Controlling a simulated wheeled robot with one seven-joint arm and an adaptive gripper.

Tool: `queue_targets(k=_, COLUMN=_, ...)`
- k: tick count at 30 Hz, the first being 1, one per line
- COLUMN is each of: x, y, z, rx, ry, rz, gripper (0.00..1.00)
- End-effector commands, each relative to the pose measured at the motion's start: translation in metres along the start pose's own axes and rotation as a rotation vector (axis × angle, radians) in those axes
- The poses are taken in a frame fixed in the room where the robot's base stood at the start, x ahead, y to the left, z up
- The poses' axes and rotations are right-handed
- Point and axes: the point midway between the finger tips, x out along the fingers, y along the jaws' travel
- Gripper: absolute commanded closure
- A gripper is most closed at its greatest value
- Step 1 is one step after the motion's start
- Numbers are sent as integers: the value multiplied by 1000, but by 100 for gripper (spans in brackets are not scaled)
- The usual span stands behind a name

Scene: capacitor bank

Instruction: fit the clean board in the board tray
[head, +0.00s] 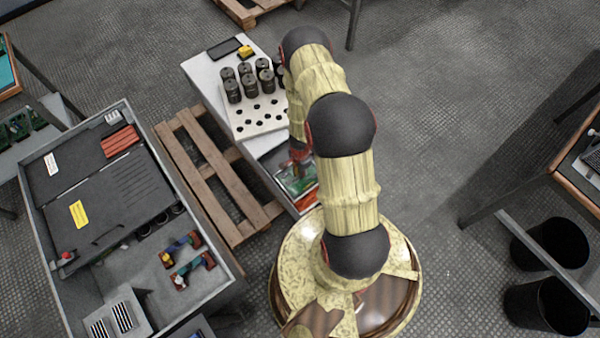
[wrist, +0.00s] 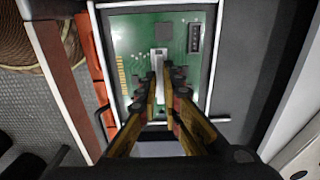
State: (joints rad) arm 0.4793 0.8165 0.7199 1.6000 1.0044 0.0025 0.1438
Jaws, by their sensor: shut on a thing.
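The clean board (wrist: 137,40) is green, with gold contacts along its left side, a dark chip and a dark connector. A pale upright tab stands at its middle. My gripper (wrist: 162,78) is above the board, its fingers closed on this tab. The board lies within the pale rim of the board tray (wrist: 213,60); I cannot tell whether it rests fully on the tray floor. In the head view the board (head: 291,184) shows partly at the near end of the white bench. There my gripper (head: 299,160) is mostly hidden by my arm.
A holed plate (head: 262,122) with several dark cylinders stands on the white bench (head: 205,75). A wooden pallet (head: 190,150) and an open grey cabinet (head: 100,205) lie to the left. Orange parts (wrist: 88,45) sit close left of the tray. Open floor lies right of my arm.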

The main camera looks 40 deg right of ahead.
Motion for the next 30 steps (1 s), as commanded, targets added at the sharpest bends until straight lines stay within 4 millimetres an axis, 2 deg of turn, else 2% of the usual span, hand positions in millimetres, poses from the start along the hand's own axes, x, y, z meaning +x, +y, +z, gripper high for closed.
queue_targets(k=2, x=0, y=0, z=0, rx=0, ry=0, rz=0, gripper=100)
queue_targets(k=3, x=0, y=0, z=0, rx=0, ry=0, rz=0, gripper=92)
queue_targets(k=14, x=0, y=0, z=0, rx=0, ry=0, rz=0, gripper=72)
queue_targets(k=24, x=-2, y=0, z=0, rx=0, ry=0, rz=0, gripper=72)
queue_targets(k=30, x=-24, y=-1, z=0, rx=2, ry=1, rz=-2, gripper=72)
